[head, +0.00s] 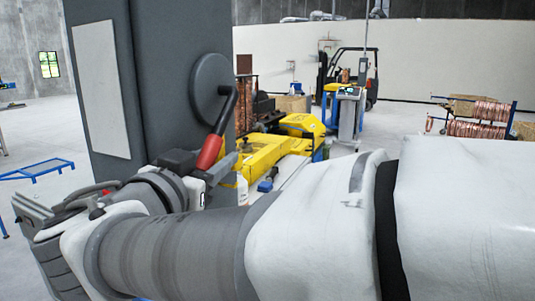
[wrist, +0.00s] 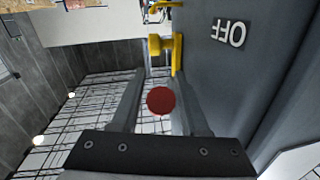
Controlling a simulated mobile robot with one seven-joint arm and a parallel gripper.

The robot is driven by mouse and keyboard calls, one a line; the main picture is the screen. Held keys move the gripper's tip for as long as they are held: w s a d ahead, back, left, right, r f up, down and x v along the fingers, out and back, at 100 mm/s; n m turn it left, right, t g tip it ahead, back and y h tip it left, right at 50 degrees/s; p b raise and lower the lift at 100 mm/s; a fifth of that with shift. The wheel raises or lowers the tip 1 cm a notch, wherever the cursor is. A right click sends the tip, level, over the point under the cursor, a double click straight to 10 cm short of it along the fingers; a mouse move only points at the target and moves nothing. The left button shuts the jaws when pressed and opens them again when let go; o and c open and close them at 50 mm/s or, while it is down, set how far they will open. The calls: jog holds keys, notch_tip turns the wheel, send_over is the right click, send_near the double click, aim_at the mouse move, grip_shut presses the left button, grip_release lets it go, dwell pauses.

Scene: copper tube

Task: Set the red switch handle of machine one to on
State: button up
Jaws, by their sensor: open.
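The red switch handle (head: 210,151) hangs from a black lever on a round grey disc (head: 211,90) on the side of a grey machine cabinet (head: 162,70). It points down and slightly left. My gripper (head: 222,168) is at its lower end, with the fingers beside it. In the wrist view, the handle's round red end (wrist: 160,100) lies between the two spread fingers of my gripper (wrist: 157,76). I cannot tell whether either finger touches it. A white "OFF" label (wrist: 228,33) shows on the cabinet, upside down in this view.
My arm fills the lower part of the head view. A yellow machine (head: 265,152) stands just behind the handle. A blue and grey console (head: 348,112), a forklift (head: 352,70) and copper tube racks (head: 475,125) stand farther back.

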grip_shut()
dwell(1.4)
